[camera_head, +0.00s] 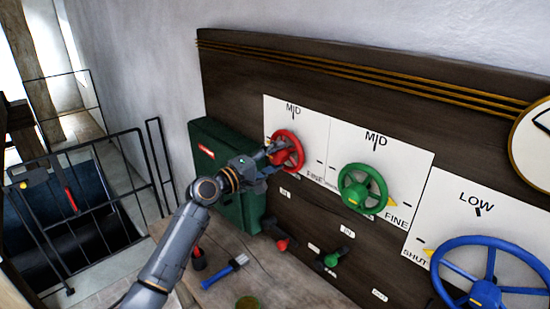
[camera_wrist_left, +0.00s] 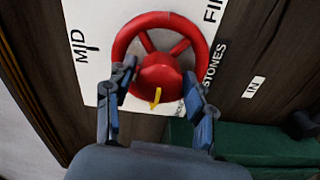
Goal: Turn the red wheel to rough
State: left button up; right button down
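The red wheel (camera_head: 287,151) is mounted on a white plate (camera_head: 312,118) on the dark wooden board. The plate shows MID at the top and FINE at the lower right; I see no ROUGH label, and my gripper covers part of the plate's left side. My left gripper (camera_head: 272,153) is at the wheel's left side. In the left wrist view, the gripper (camera_wrist_left: 160,80) has its fingers spread on either side of the red hub (camera_wrist_left: 158,75), overlapping the rim; contact is unclear. A yellow pointer (camera_wrist_left: 157,98) shows between the fingers. My right gripper is not in view.
A green wheel (camera_head: 362,188) and a blue wheel (camera_head: 487,286) are to the right. A green box (camera_head: 215,155) is behind my arm. A blue-handled brush (camera_head: 225,271) lies on the bench below. Black railings (camera_head: 85,200) stand at left.

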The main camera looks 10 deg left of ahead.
pick_arm(q)
jog(key=shift+o, duration=0.2)
jog(key=v, duration=1.2)
jog(key=shift+f, duration=0.1)
